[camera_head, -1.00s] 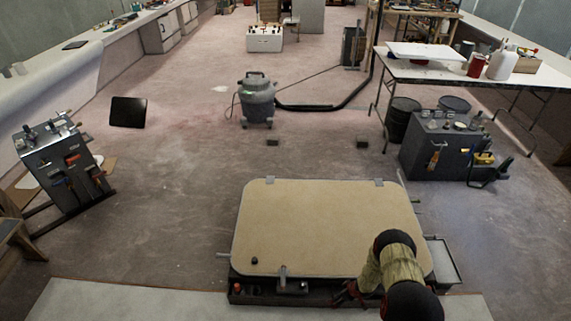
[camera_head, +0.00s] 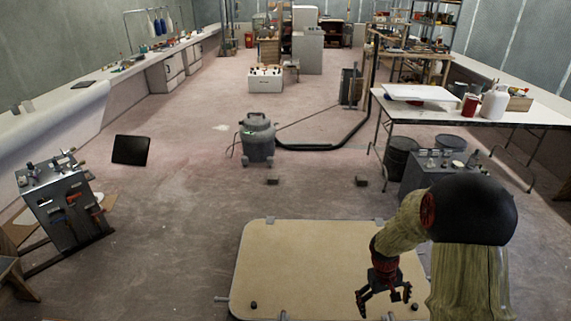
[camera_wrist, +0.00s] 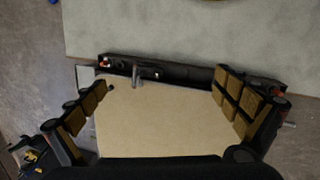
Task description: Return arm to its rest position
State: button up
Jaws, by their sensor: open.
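My gripper (camera_head: 383,297) hangs fingers-down over the right part of a tan-topped panel (camera_head: 300,265) in the head view. Its two fingers are spread apart with nothing between them. My arm comes in from the right and bends down at the wrist. In the wrist view the fingers of my gripper (camera_wrist: 165,110) stand wide on both sides, and the tan panel (camera_wrist: 155,125) lies below between them. The dark edge of the panel's base, with a small metal latch (camera_wrist: 135,74), shows beyond the panel in the wrist view.
A grey shop vacuum (camera_head: 257,140) with a black hose stands on the floor beyond the panel. A white-topped table (camera_head: 480,112) and a dark tool cabinet (camera_head: 425,170) are at the right. A tool stand (camera_head: 60,205) is at the left. The floor between is mostly clear.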

jog(key=s+a+r+t+p, duration=0.1)
jog(key=s+a+r, duration=0.3)
jog(key=r, duration=0.9)
jog(key=s+a+r+m+t+y+p, duration=0.1)
jog(key=s+a+r+t, duration=0.2)
jog(key=s+r, duration=0.7)
jog(key=s+a+r+t+y+p, duration=0.1)
jog(key=s+a+r, duration=0.4)
jog(key=r, duration=1)
jog(key=shift+s+a+r+t+p, duration=0.3)
jog(key=shift+s+t+p, duration=0.4)
jog(key=shift+s, duration=0.5)
